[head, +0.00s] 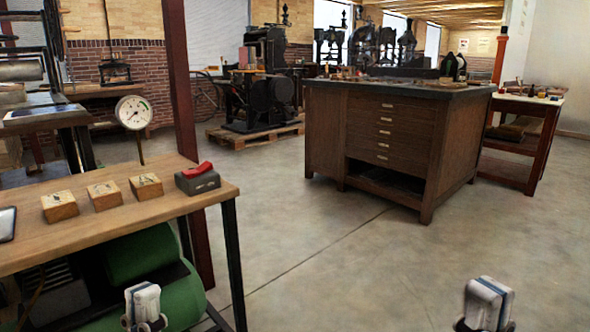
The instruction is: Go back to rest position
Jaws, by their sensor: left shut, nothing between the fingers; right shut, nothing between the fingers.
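My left gripper (143,304) shows at the bottom edge, in front of the green machine under the workbench. Its fingers are together and hold nothing. My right gripper (488,300) shows at the bottom right over bare floor. It is also shut and empty. Both point upward in the picture and stand apart from the furniture, as far as I can see. The rest of both arms is cut off by the lower edge.
A wooden workbench (105,225) at left carries several stamped wooden blocks, a grey box with a red rocker switch (198,178) and a dial gauge (134,113). A brown drawer cabinet (388,150) stands ahead. The concrete floor (340,260) between them is clear.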

